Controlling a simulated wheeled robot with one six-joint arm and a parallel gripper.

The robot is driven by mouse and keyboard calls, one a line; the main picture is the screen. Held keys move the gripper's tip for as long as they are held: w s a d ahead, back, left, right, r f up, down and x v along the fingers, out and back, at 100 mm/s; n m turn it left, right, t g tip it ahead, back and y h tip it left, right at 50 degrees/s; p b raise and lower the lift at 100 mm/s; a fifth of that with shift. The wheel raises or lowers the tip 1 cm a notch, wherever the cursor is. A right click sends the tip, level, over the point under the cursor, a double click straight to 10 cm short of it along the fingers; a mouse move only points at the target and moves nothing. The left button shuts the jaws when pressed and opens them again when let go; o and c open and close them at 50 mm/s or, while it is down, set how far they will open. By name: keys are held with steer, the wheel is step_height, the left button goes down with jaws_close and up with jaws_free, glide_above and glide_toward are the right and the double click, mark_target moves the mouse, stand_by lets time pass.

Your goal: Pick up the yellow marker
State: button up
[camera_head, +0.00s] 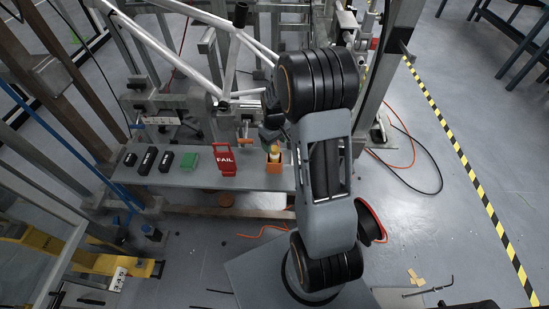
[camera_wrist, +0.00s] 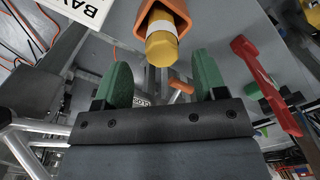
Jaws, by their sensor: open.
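The yellow marker (camera_wrist: 161,48) stands in an orange holder (camera_wrist: 151,10), and its yellow end and white band show in the wrist view. In the head view the marker (camera_head: 274,154) stands in the same holder (camera_head: 273,167) at the right end of the bench. My gripper (camera_wrist: 162,72) is open, with its two green fingers apart, one on each side of the marker's line. The fingertips look close to the marker, with nothing between them. In the head view my arm hides most of the gripper.
The grey bench (camera_head: 192,180) also bears a red FAIL tag (camera_head: 225,161), a green block (camera_head: 189,161) and several black blocks. A white bike frame (camera_head: 225,65) stands behind it. An orange cable lies on the floor at the right.

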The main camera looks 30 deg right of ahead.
mark_target(275, 148)
steer(key=shift+s+a+f+b, duration=0.15)
steer(key=shift+f+b, duration=0.1)
steer(key=shift+f, duration=1.2)
steer(key=shift+s+d+f+b, duration=0.1)
steer(key=shift+f+b, duration=0.15)
steer(key=shift+f, duration=1.15)
steer(key=shift+c, duration=0.3)
steer(key=c, duration=1)
steer(key=shift+o, duration=0.2)
steer(key=shift+r+p, duration=0.3)
steer(key=shift+r, duration=0.1)
step_height(275, 148, up, 3)
steer(key=p, duration=0.2)
steer(key=shift+r+p, duration=0.15)
steer(key=shift+p, duration=0.15)
steer(key=w+d+r+p, duration=0.2)
steer(key=d+r+p, duration=0.1)
steer(key=d, duration=0.3)
steer(key=w+d+r+p, duration=0.1)
steer(key=d+r+p, duration=0.2)
steer(key=d+r, duration=0.3)
steer(key=shift+w+d, duration=0.4)
steer(key=shift+d, duration=0.3)
